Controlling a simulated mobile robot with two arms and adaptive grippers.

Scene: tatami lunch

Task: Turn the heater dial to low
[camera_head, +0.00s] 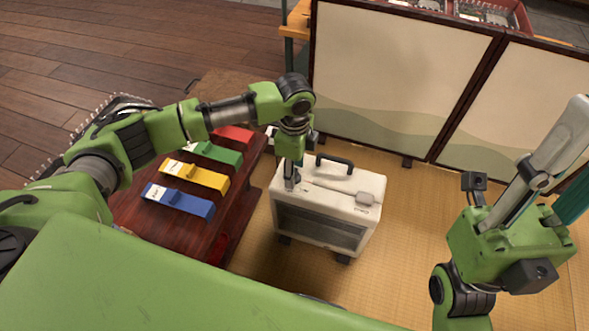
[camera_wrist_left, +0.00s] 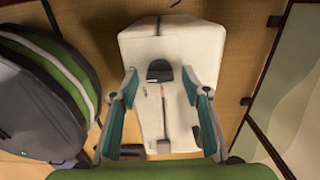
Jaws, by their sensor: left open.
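The white box-shaped heater (camera_head: 375,185) stands on the tatami, with a dark front grille and a black carry handle (camera_head: 335,160) on top. A pale grey rounded piece (camera_head: 367,198) sits at the right of its top, at the end of a thin line. In the left wrist view, the heater's top (camera_wrist_left: 190,45) carries a dark rounded piece (camera_wrist_left: 160,70) and a thin line with a red mark. I cannot tell which piece is the dial. My left gripper (camera_wrist_left: 160,100) is open above the heater's top, fingers apart. My right gripper (camera_head: 545,165) is raised at the right, away from the heater.
A low dark red-brown table (camera_head: 180,232) stands left of the heater, bearing blue (camera_head: 180,201), yellow (camera_head: 195,176), green (camera_head: 215,152) and red (camera_head: 235,133) pieces. A folding screen (camera_head: 400,75) stands behind. Tatami (camera_head: 420,230) is clear right of the heater.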

